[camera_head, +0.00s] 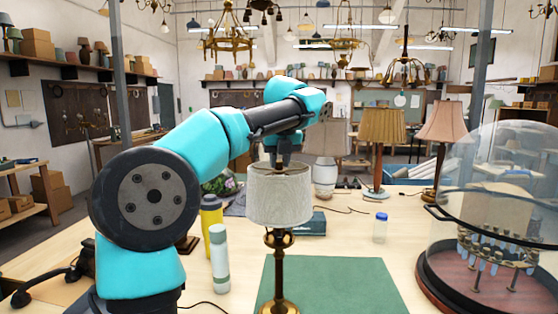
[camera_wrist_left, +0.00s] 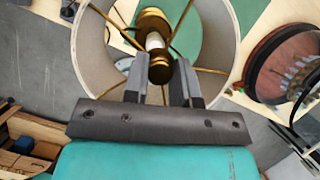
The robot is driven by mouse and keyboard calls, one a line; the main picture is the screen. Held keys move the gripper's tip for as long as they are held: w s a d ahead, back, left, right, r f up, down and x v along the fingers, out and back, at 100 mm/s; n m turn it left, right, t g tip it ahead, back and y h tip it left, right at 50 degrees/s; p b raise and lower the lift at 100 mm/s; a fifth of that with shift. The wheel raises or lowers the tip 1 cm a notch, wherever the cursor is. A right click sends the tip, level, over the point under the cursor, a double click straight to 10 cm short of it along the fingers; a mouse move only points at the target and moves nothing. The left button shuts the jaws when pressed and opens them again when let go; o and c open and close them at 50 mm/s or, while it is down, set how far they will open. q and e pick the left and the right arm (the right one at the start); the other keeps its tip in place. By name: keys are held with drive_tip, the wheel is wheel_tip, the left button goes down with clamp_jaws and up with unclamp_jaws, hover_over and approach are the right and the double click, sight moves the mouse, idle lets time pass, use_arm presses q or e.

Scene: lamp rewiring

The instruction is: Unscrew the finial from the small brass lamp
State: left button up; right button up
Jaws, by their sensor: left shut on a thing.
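The small brass lamp (camera_head: 279,262) stands upright on the green mat, with a pale grey fabric shade (camera_head: 279,196). My left gripper (camera_head: 281,158) reaches down over the top of the shade from above. In the left wrist view, the gripper (camera_wrist_left: 161,70) has its two fingers inside the shade's open top, on either side of the brass finial (camera_wrist_left: 160,68), and is shut on it. Thin brass spokes of the shade (camera_wrist_left: 99,70) run out from the middle. The finial is hidden in the head view. My right gripper is in neither view.
A green mat (camera_head: 345,285) covers the middle of the table. A glass dome (camera_head: 500,200) on a wooden base stands at the right. A yellow bottle (camera_head: 211,222), a pale bottle (camera_head: 219,258) and a small blue-capped jar (camera_head: 380,228) stand near the lamp.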

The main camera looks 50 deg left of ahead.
use_arm(q)
drive_tip(key=shift+n+g+y, duration=0.3)
drive_tip(key=shift+n, duration=0.8)
drive_tip(key=shift+w+n+g, duration=0.1)
drive_tip(key=shift+n+g, duration=0.4)
drive_tip(key=shift+n, duration=0.7)
drive_tip(key=n+g, duration=0.2)
drive_tip(key=n, duration=0.3)
drive_tip(key=shift+n, duration=0.3)
drive_tip(key=o, duration=1.4)
drive_tip(key=shift+r, duration=0.1)
drive_tip(key=shift+r, duration=2.7)
